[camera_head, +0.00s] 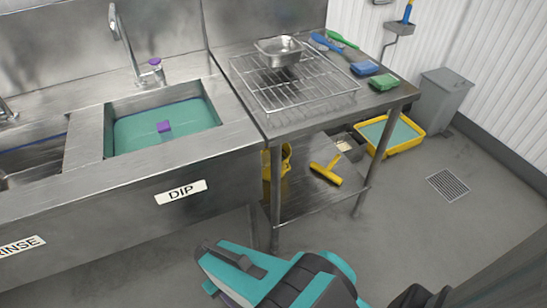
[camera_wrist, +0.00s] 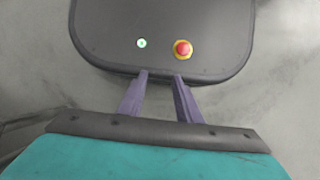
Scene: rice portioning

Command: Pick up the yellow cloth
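I cannot make out a yellow cloth in either view. In the head view the yellow things are a squeegee-like tool (camera_head: 327,174) on the lower shelf, a partly hidden yellow bucket (camera_head: 284,160) beside it, and a yellow tub (camera_head: 416,142) of greenish liquid on the floor. My gripper shows in the wrist view (camera_wrist: 161,76) with its two purple fingers apart and nothing between them. It is over my own dark base, with its red button and green light. In the head view my teal and dark arm is low in front of the counter; the fingertips are not visible there.
The dip sink (camera_head: 215,122) holds teal liquid and a purple block (camera_head: 164,127). A grey bin (camera_head: 445,95) stands right; floor before it is open.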

